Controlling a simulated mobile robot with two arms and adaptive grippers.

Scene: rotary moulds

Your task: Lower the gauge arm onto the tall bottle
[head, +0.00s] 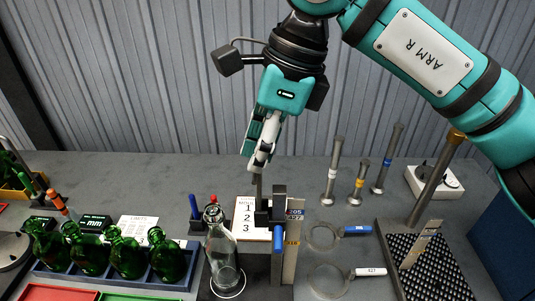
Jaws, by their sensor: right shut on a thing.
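The tall bottle (222,262) is clear glass and stands upright on a dark base in the front middle. My right gripper (262,160) points down above the gauge, shut on a thin dark upright piece that appears to belong to the gauge arm. My left gripper is out of view.
Several green bottles (128,260) stand in a blue rack at left, behind red and green trays. A numbered card (246,222) lies behind the gauge. Ring gauges (325,236), metal plug gauges (334,172) and a dark textured mat (440,270) are at right.

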